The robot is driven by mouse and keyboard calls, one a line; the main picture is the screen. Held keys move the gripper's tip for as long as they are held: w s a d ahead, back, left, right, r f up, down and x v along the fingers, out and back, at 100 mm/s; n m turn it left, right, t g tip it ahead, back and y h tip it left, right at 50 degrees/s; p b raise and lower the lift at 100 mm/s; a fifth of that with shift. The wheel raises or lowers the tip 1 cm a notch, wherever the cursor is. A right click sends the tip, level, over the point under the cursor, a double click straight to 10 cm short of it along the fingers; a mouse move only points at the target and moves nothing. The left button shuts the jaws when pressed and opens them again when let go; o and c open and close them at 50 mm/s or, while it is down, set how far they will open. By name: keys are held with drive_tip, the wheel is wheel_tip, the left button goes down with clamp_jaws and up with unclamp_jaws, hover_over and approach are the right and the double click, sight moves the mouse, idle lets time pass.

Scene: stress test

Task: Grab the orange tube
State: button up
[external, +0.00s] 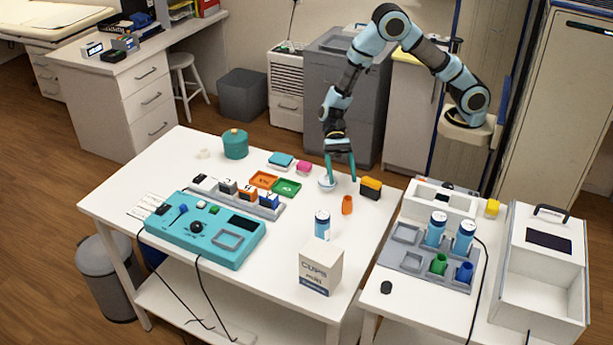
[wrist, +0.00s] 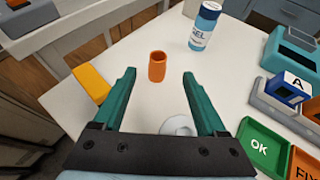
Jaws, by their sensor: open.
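The orange tube (external: 347,205) is a small open-topped cup standing upright on the white table, near its right edge. In the wrist view the orange tube (wrist: 157,67) stands beyond my fingertips, roughly centred between them. My gripper (external: 341,179) has teal fingers, spread apart and empty, and hangs above the table just behind the tube. In the wrist view my gripper (wrist: 159,75) is open, with clear space between the fingers and the tube.
A yellow-and-black block (external: 370,188) lies right of my gripper. A small white round dish (external: 326,184) is beside the fingers. A blue-capped bottle (external: 322,225) and a cups box (external: 321,268) stand in front. Green (external: 287,187) and orange trays lie left.

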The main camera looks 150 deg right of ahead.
sight(347, 196)
drive_tip(key=shift+f+p+x, duration=0.25)
drive_tip(key=shift+p+x, duration=0.8)
drive_tip(key=shift+x, duration=2.25)
drive_tip(key=shift+s, duration=0.2)
clamp_jaws()
